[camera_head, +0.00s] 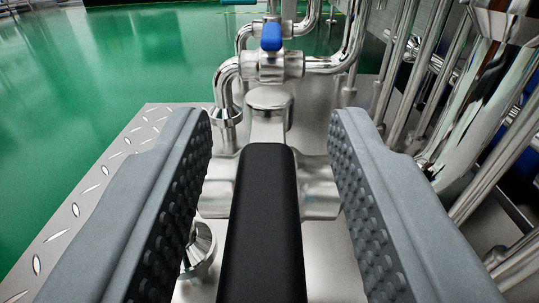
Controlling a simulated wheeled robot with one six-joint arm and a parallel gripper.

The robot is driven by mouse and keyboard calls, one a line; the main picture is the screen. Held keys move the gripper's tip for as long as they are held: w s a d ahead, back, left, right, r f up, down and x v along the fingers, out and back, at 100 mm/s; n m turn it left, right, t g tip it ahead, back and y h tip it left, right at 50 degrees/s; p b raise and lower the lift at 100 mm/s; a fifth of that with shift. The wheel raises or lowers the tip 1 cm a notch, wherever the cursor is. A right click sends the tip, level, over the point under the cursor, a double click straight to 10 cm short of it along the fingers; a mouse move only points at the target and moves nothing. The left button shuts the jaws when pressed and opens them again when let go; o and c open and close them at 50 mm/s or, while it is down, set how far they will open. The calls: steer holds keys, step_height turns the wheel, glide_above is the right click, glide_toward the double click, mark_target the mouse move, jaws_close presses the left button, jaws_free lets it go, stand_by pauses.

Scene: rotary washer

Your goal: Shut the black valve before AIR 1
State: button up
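The black valve handle (265,225) shows in the lower middle of the head camera view. It points away from me, across the silver valve body and pipe (320,190) that run left to right under it. My gripper (272,135) is open, with one grey studded finger on each side of the handle. A gap shows between the handle and each finger, so neither is seen touching it. The near end of the handle is cut off by the bottom edge. No AIR 1 label is readable.
A second valve with a blue handle (271,36) stands beyond on curved pipes. Several vertical steel pipes (480,90) crowd the right side. A metal tread-plate edge (95,190) runs along the left, with open green floor (60,100) past it.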

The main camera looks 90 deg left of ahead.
steer(key=d, duration=1.7)
steer(key=shift+s+d, duration=0.2)
steer(key=shift+s, duration=0.25)
